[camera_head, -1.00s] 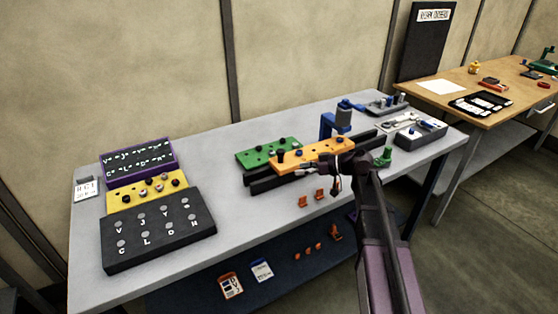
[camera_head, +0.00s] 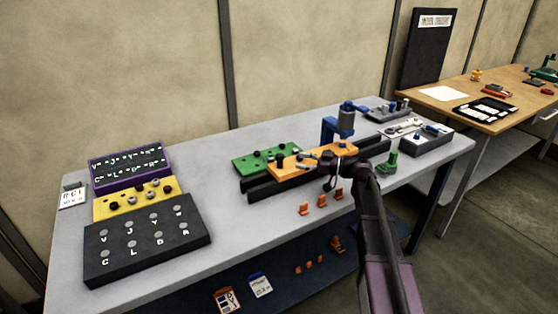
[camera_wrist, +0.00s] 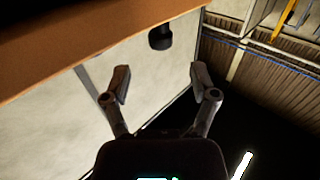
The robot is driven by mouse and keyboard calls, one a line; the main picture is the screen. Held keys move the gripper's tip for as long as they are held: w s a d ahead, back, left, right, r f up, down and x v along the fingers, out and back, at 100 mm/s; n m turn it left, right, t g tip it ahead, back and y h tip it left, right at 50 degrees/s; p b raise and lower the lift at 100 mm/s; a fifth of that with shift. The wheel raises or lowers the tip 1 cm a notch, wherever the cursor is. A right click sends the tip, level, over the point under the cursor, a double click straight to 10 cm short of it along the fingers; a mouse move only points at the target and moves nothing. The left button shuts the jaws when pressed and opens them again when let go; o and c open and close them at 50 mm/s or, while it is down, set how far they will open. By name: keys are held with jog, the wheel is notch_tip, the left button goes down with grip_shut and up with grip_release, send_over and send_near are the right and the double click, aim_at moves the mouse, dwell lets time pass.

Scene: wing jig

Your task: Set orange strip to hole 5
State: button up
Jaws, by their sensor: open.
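The orange strip (camera_head: 289,170) lies along the dark rails (camera_head: 275,187) in front of the green plate (camera_head: 250,166), with dark pegs on its top. My gripper (camera_head: 333,175) is at the strip's near right side, and my arm hides part of it there. In the wrist view my gripper (camera_wrist: 160,78) is open, with nothing between its fingers. An orange surface (camera_wrist: 60,50), which looks like the strip, crosses the top left, and a dark round peg (camera_wrist: 160,37) hangs beyond the fingertips. Hole numbers cannot be read, so I cannot tell which is hole 5.
A blue clamp stand with a grey cylinder (camera_head: 346,122) rises behind the strip. Small orange clips (camera_head: 322,201) stand at the table's front, and a green piece (camera_head: 392,162) is right of my arm. A black letter board (camera_head: 150,250) and yellow block (camera_head: 118,208) fill the left.

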aim_at(280, 157)
jog(key=shift+a, duration=0.1)
dwell(0.3)
jog(key=shift+w+a, duration=0.2)
jog(key=shift+a, duration=1)
jog(key=shift+w+a, duration=0.25)
jog(key=shift+a, duration=0.95)
jog(key=shift+w+a, duration=0.2)
jog(key=shift+a, duration=1)
grip_shut()
